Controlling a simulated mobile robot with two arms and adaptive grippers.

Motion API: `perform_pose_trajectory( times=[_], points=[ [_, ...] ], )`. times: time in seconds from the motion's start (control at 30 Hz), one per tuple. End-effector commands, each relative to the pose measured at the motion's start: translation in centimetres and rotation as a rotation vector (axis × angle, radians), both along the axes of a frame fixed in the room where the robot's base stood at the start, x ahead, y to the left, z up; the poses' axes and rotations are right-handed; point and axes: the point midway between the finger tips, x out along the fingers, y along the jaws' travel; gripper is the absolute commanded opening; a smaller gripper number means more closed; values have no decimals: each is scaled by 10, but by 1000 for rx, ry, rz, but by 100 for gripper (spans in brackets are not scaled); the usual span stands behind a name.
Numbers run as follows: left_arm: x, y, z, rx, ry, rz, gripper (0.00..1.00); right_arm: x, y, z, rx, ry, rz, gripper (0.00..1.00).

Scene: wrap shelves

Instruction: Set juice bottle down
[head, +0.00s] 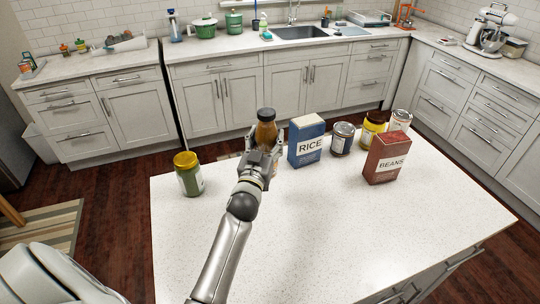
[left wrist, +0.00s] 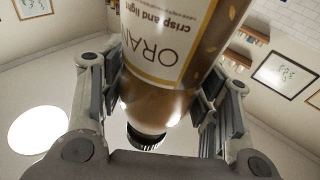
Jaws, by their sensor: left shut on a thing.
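The juice bottle (head: 266,130), orange-brown with a dark cap, is at the far side of the white island counter (head: 330,240), left of the rice box. My left gripper (head: 265,154) is shut on it. In the left wrist view the bottle (left wrist: 165,50) sits between the two fingers of my left gripper (left wrist: 160,105), its label reading "ORAN" and its dark cap low in the picture. The bottle's base is hidden behind my gripper in the head view, so I cannot tell whether it touches the counter. My right gripper is not in view.
A blue rice box (head: 306,140) stands close right of the bottle. A green jar with yellow lid (head: 188,175) stands to the left. Farther right are a dark-lidded jar (head: 342,139), a yellow container (head: 372,130), a white can (head: 400,121) and a red beans box (head: 386,158). The counter's front is clear.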

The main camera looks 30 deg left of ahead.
Motion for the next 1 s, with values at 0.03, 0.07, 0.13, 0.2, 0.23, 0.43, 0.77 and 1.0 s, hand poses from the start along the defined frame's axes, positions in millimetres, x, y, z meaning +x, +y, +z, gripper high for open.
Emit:
perform_pose_trajectory(
  times=[0.03, 0.07, 0.13, 0.2, 0.23, 0.43, 0.77, 1.0],
  points=[
    [8, 10, -8, 8, -7, 1, 11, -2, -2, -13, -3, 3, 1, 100],
    [13, 15, -11, 7, -7, 1, 11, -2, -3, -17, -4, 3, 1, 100],
    [24, 28, -19, 7, -7, 1, 11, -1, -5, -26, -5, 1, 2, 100],
    [34, 41, -25, 7, -7, 2, 11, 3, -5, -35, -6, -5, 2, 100],
    [38, 45, -29, 8, -6, 1, 11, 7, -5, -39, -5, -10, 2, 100],
    [55, 64, -53, 3, -6, -1, 11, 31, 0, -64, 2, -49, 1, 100],
    [70, 82, -76, 3, -7, -1, 11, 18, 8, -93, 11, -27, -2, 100],
    [73, 86, -82, 3, -6, -1, 11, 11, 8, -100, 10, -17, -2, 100]
  ],
)
